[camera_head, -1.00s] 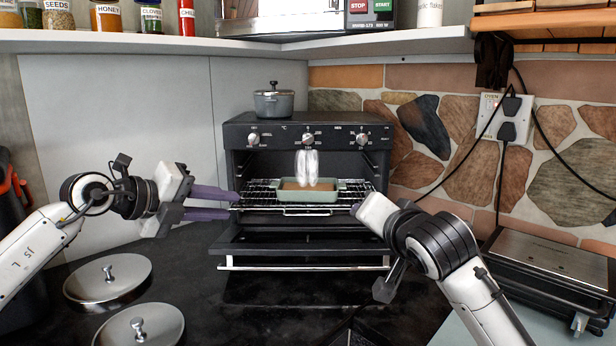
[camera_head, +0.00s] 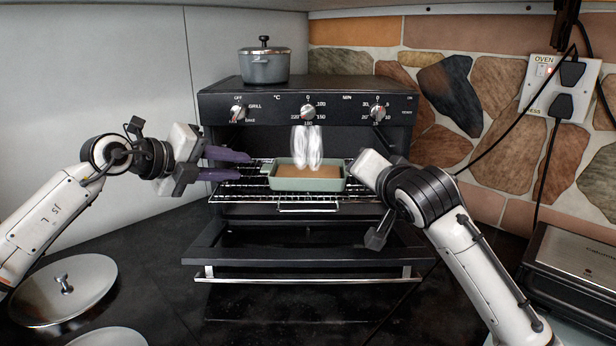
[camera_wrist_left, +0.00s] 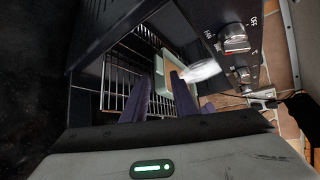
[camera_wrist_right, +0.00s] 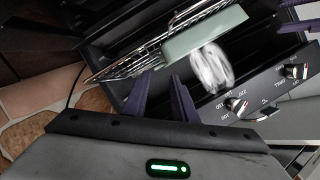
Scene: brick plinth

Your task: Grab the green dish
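The green dish (camera_head: 305,184) is a rectangular pan with brown contents, on the wire rack of the open oven. It also shows in the left wrist view (camera_wrist_left: 176,66) and the right wrist view (camera_wrist_right: 205,35). My left gripper (camera_head: 232,165) is open and empty at the oven's left side, its purple fingers apart and left of the dish. My right gripper (camera_wrist_right: 160,88) is open and empty to the right of the dish; its fingers are hidden in the head view. A white, steam-like blur (camera_head: 307,146) hides part of the dish's back.
The oven door (camera_head: 300,245) is folded down in front. A grey pot (camera_head: 264,66) stands on the oven. A metal lid (camera_head: 65,288) lies at left, and a grill (camera_head: 575,262) stands at right. Cables hang from the wall socket (camera_head: 560,85).

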